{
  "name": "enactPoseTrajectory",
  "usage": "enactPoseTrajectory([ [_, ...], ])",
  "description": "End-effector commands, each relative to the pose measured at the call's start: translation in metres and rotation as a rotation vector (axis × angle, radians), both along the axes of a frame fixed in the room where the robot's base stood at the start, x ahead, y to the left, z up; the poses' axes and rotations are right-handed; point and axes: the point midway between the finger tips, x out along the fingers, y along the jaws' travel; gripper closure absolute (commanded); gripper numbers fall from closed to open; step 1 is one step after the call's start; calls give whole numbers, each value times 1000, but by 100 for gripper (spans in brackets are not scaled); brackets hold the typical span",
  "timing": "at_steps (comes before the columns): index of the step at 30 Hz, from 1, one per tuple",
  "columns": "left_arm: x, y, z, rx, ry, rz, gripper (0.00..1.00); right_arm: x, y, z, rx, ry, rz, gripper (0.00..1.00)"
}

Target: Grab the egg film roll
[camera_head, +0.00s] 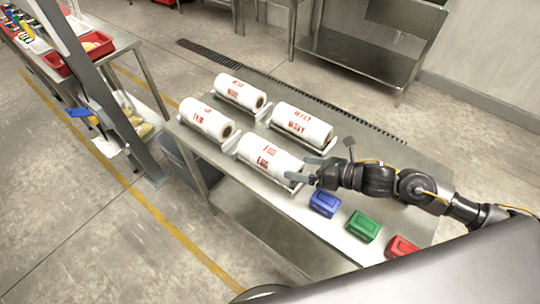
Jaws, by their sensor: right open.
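The egg film roll (268,155) is a white roll with red lettering that seems to read "EGG". It lies in a cradle at the front of a group of film rolls on the steel table (231,178). My right gripper (306,171) is open, with its fingers at the right end of this roll. I cannot tell whether they touch it. The right end of the roll is partly hidden by the fingers. My left gripper is not in view.
Other white rolls lie close by: one at left (207,119), one at back (240,92) and one at right (302,123). A blue box (324,203), a green box (362,226) and a red box (401,247) stand along the table's front right. A grey post (100,95) rises at left.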

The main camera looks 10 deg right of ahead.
Motion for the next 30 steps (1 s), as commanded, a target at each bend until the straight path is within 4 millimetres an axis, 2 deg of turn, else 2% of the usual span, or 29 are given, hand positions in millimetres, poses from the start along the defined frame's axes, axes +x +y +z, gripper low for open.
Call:
enactPoseTrajectory([
  [5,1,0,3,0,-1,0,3,2,3,0,-1,1,0,3],
  [12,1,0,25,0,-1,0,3,20,29,-6,3,1,-1,3],
  [17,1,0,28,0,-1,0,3,29,40,-14,1,1,1,3],
  [24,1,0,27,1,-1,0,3,30,41,-17,0,1,1,3],
  [26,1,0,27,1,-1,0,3,30,41,-17,0,1,1,8],
  [30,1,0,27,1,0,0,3,30,41,-17,0,1,1,26],
])
